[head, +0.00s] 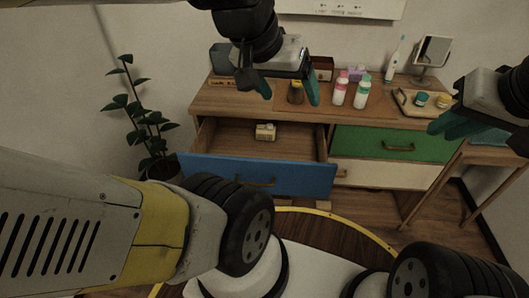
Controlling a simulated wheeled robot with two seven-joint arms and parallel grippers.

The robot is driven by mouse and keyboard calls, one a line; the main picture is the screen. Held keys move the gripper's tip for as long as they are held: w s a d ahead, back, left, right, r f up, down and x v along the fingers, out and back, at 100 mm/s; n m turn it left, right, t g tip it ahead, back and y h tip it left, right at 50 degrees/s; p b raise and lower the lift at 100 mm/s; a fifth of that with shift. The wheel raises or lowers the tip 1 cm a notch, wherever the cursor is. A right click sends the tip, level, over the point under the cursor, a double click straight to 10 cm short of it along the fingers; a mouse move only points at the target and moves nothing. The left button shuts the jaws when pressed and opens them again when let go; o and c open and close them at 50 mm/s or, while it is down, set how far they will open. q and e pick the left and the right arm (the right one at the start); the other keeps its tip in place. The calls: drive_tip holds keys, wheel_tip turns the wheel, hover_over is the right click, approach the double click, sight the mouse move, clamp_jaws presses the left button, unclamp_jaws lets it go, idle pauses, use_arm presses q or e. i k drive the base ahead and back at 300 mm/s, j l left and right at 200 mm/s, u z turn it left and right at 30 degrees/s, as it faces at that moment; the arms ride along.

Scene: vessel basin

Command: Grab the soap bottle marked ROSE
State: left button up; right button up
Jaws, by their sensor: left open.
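Two white bottles stand side by side on the wooden cabinet top: one with a red-pink cap (340,92) and one with a green-and-pink top (361,95). A small dark amber bottle (295,93) stands to their left. No label is readable, so I cannot tell which is marked ROSE. My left gripper (287,90) is open, its teal fingertips apart on either side of the amber bottle in the picture; how high it is above the top is unclear. My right gripper (455,122) is at the right, in front of the tray; its finger gap is not clear.
The wooden cabinet (235,100) has an open blue-fronted drawer (230,176) holding a small beige object (265,132). A tray (404,105) with small jars, a mirror (433,52) and a toothbrush (396,60) stand at right. A plant (135,115) is at left.

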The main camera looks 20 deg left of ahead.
sight(342, 82)
drive_tip(key=i+l+u, duration=0.1)
drive_tip(key=i+l, duration=0.25)
drive_tip(key=i+l+u, duration=0.1)
drive_tip(key=i+l, duration=0.2)
drive_tip(key=l, duration=0.15)
drive_tip(key=i+l+u, duration=0.1)
drive_tip(key=i+l, duration=0.2)
drive_tip(key=l+u, duration=0.1)
drive_tip(key=u, duration=1.35)
